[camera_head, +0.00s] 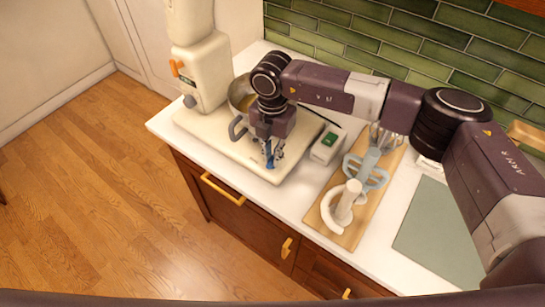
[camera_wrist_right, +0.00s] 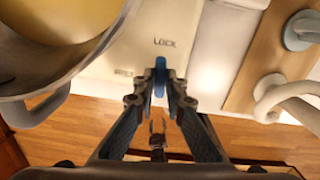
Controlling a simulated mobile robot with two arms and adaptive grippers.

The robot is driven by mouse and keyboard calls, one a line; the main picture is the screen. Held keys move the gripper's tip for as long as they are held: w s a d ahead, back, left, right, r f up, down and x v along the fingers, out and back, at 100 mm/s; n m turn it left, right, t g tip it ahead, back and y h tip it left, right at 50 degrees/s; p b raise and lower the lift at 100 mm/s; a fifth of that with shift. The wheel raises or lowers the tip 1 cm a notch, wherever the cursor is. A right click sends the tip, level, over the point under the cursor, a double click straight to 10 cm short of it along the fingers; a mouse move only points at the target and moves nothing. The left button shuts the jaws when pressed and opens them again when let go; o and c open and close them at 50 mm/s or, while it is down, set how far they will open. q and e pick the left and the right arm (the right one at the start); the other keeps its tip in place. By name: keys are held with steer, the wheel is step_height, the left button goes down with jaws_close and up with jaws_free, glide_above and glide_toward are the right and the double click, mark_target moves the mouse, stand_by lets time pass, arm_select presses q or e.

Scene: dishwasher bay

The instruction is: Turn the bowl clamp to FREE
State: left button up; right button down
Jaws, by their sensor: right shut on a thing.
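The bowl clamp is a small blue lever (camera_wrist_right: 160,64) on the cream mixer base (camera_head: 205,127). In the right wrist view it stands between my fingertips, just below the printed word LOCK. A second label, partly blurred and apparently FREE, lies to its left. My right gripper (camera_head: 271,160) reaches down over the front of the base and is shut on the lever; the fingertips (camera_wrist_right: 160,85) close around its near end. The fingers hide most of the clamp in the head view. The metal bowl (camera_wrist_right: 50,70), with yellow contents, is left of the gripper. My left gripper is not visible.
The cream stand mixer (camera_head: 205,70) rises at the back left. A white box with a green display (camera_head: 327,145) is right of the base. A wooden board (camera_head: 325,222) holds a hook, beater and whisk. A grey-green mat (camera_head: 440,235) lies at right.

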steer(key=n+b, duration=1)
steer(key=b, duration=0.3)
steer(key=shift+f+n, duration=0.15)
steer(key=shift+n, duration=0.25)
steer(key=n+b, duration=0.2)
steer(key=n, duration=0.1)
steer(key=shift+b, duration=0.4)
steer(key=shift+r+n+b, duration=0.2)
steer(key=shift+n+b, duration=0.4)
steer(key=shift+n, duration=0.7)
steer(key=c, duration=2)
jaws_free()
steer(key=shift+r, duration=0.1)
step_height(320, 180, up, 12)
steer(key=shift+f, duration=0.1)
